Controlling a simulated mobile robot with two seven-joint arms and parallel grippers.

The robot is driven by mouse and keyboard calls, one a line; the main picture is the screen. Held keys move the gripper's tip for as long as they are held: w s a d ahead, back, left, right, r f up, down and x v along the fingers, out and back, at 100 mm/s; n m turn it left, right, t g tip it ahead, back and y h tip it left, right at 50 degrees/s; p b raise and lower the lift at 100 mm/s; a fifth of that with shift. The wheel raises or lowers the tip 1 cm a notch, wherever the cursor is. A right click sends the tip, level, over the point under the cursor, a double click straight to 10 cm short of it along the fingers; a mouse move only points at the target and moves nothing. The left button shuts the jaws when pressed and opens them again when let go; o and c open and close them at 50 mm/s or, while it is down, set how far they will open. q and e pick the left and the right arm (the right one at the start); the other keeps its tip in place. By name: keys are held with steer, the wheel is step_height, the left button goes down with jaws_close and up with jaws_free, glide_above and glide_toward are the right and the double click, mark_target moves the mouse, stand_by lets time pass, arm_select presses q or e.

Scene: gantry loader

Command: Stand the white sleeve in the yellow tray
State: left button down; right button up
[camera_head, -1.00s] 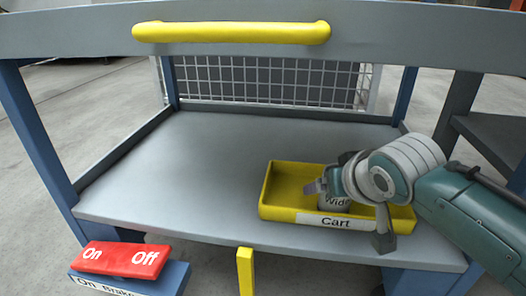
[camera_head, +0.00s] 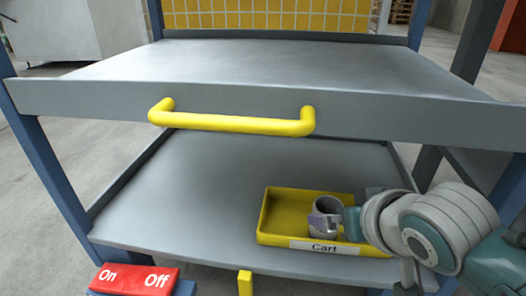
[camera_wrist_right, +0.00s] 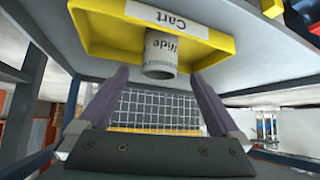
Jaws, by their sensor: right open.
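The white sleeve (camera_head: 328,204), greyish in this light, stands upright in the yellow tray (camera_head: 275,238) labelled "Cart", on the cart's lower shelf. Its open top shows in the head view. In the wrist view the picture is upside down; the sleeve (camera_wrist_right: 159,68) carries a "Wide" label and rests on the tray (camera_wrist_right: 90,22) floor. My right gripper (camera_head: 328,227) is open at the sleeve's near side. In the wrist view its fingers (camera_wrist_right: 158,78) lie apart on either side of the sleeve's end, with gaps visible. My left gripper is not in view.
The cart's upper shelf (camera_head: 270,70) and its yellow handle (camera_head: 230,123) lie above the tray. The lower shelf (camera_head: 200,190) is bare left of the tray. A red "On Off" brake pedal (camera_head: 134,279) is at the front left. Blue posts stand at the sides.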

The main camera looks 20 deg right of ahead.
steer(key=s+a+r+n+g+y, duration=0.1)
steer(key=s+a+r+n+g, duration=0.1)
steer(key=s, duration=0.7)
steer(key=s+a+r+n+g+y, duration=0.1)
steer(key=s+a+r+n+g, duration=0.2)
steer(key=s, duration=0.7)
steer(key=shift+s+a+r+y+p, duration=0.15)
steer(key=shift+a+r+y+p, duration=0.3)
steer(key=shift+a, duration=0.7)
